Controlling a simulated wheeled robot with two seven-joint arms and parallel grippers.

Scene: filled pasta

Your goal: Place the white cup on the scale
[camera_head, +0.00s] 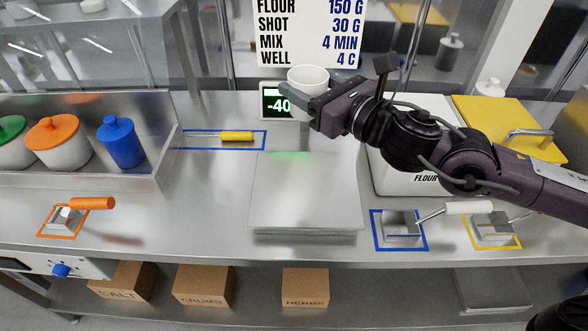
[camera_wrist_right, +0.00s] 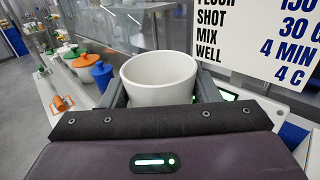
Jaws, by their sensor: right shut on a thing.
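The white cup (camera_head: 307,76) is held upright in my right gripper (camera_head: 302,96), in front of the wall sign and over the back of the counter. In the right wrist view the cup (camera_wrist_right: 160,88) sits between the two fingers, with its empty-looking mouth facing up. The scale is a flat metal plate (camera_head: 305,200) in the middle of the counter, and its top is bare. The cup is behind and above the plate, apart from it. The scale's green display (camera_head: 275,103) starts with "-40"; the cup and gripper hide the rest. My left gripper is not in view.
Scoops lie in a blue (camera_head: 400,230), a yellow (camera_head: 492,230) and an orange outline (camera_head: 62,220). A yellow-handled tool (camera_head: 237,136) lies behind left. Lidded jars (camera_head: 122,145) stand left.

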